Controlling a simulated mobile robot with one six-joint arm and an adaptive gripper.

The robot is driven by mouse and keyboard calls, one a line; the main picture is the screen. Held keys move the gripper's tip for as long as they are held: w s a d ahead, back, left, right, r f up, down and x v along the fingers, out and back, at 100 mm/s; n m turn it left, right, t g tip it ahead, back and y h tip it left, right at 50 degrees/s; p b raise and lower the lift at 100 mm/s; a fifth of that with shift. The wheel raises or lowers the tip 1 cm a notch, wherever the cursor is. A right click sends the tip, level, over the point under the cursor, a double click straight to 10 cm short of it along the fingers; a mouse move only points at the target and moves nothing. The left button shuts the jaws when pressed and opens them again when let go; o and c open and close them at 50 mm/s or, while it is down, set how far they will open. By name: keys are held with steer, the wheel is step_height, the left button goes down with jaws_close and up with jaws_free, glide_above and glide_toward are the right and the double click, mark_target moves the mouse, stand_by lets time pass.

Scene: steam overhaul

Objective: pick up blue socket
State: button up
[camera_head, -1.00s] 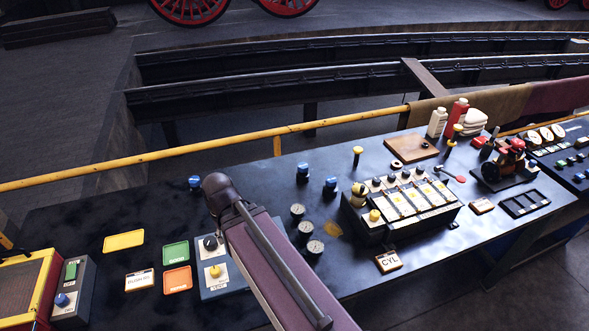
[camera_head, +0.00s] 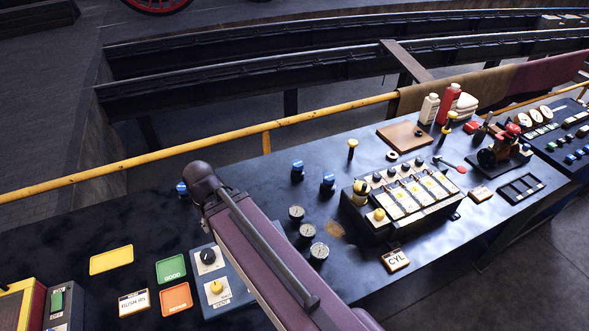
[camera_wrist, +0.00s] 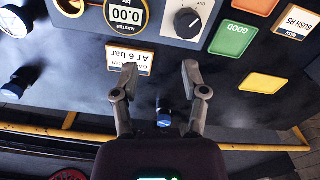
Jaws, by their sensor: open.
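In the wrist view my gripper (camera_wrist: 157,75) is open, its two fingers spread apart above the dark bench. A blue-topped socket (camera_wrist: 163,118) stands on the bench, seen between the fingers and nearer the palm; no finger is seen touching it. In the head view, one blue socket (camera_head: 182,188) shows just left of my arm's end. Two more blue-topped sockets (camera_head: 297,170) (camera_head: 328,184) stand right of my arm. The gripper itself is hidden in the head view.
Green, orange and yellow trays (camera_head: 111,260) lie left of my arm. Several gauges (camera_head: 306,233) stand to its right, before a valve block (camera_head: 410,200). A small sign plate (camera_wrist: 130,58) lies beyond the fingertips. A yellow rail (camera_head: 220,145) runs along the far bench edge.

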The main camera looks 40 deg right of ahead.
steer(key=o, duration=0.6)
steer(key=shift+d, duration=0.2)
steer(key=shift+w+d+f, duration=0.15)
steer(key=shift+d+f, duration=0.05)
steer(key=w+d+f+m+h+b, duration=0.3)
steer(key=w+d+m+b, duration=0.3)
steer(key=d, duration=0.4)
steer(key=w+d+f+m+g+h+b, duration=0.1)
steer(key=w+d+f+m+h+b, duration=0.2)
steer(key=w+d+m+h+b, duration=0.3)
steer(key=w+d+f+m+g+h+b, duration=0.1)
steer(key=w+d+f+m+h+b, duration=0.2)
steer(key=d, duration=1.1)
steer(key=shift+w+f+m+h+b, duration=0.15)
steer(key=shift+w+m+h+b, duration=0.55)
steer(key=shift+w+m+b, duration=1.45)
steer(key=shift+s+d+m+b, duration=0.1)
steer(key=shift+s+m+b, duration=0.15)
steer(key=shift+s+b, duration=0.55)
steer(key=shift+w, duration=0.15)
